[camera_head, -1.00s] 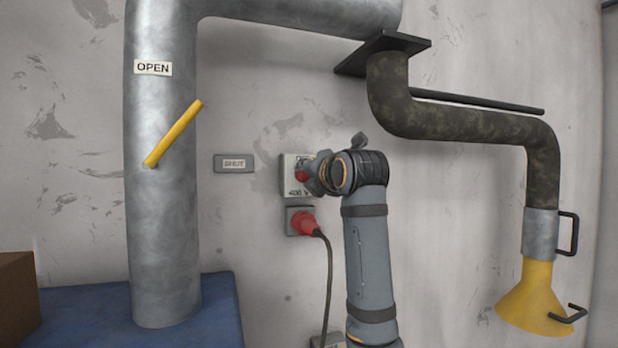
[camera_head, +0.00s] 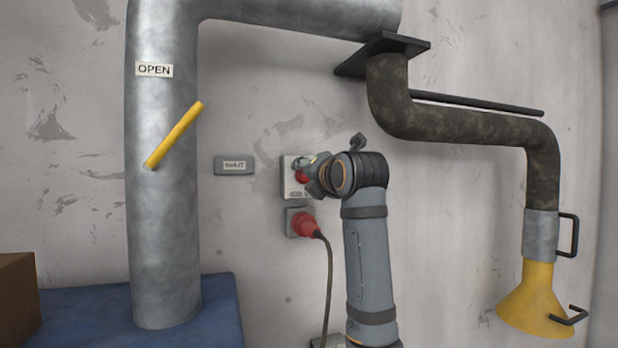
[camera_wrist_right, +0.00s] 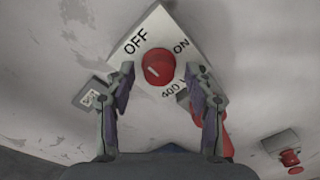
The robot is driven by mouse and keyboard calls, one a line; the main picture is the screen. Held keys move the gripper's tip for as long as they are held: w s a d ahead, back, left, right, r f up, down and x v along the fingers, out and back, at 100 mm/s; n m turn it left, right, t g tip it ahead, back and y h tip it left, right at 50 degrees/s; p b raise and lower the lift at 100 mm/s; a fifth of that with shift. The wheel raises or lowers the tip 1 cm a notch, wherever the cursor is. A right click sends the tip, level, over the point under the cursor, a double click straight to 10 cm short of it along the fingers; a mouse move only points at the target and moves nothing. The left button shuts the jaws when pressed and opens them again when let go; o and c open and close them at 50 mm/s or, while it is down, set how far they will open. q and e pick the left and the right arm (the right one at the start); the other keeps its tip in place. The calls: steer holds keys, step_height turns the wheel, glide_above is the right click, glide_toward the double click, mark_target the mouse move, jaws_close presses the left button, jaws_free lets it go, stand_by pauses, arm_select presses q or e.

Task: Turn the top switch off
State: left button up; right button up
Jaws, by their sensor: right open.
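The top switch is a light grey box (camera_head: 290,189) on the wall with a red round knob (camera_head: 302,177). In the right wrist view the box (camera_wrist_right: 180,45) reads OFF, ON and 400 V. Its red knob (camera_wrist_right: 158,66) has a white mark; which label it points to I cannot tell. My right gripper (camera_head: 316,180) is in front of the switch, partly covering it in the head view. In the right wrist view its fingers (camera_wrist_right: 161,73) are apart, one on each side of the knob; contact cannot be told. My left gripper is not in view.
Below the switch a socket holds a red plug (camera_head: 305,224) with a hanging cable (camera_head: 329,275). A SHUT plate (camera_head: 233,165) is to the left. A large grey pipe (camera_head: 160,230) carries a yellow lever (camera_head: 173,135). A dark hose (camera_head: 470,125) with yellow funnel (camera_head: 535,300) hangs right.

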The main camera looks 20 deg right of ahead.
steer(key=shift+s, duration=0.1)
steer(key=s, duration=1.1)
steer(key=shift+s+d+r, duration=0.2)
steer(key=shift+s+r, duration=0.05)
steer(key=shift+s, duration=0.15)
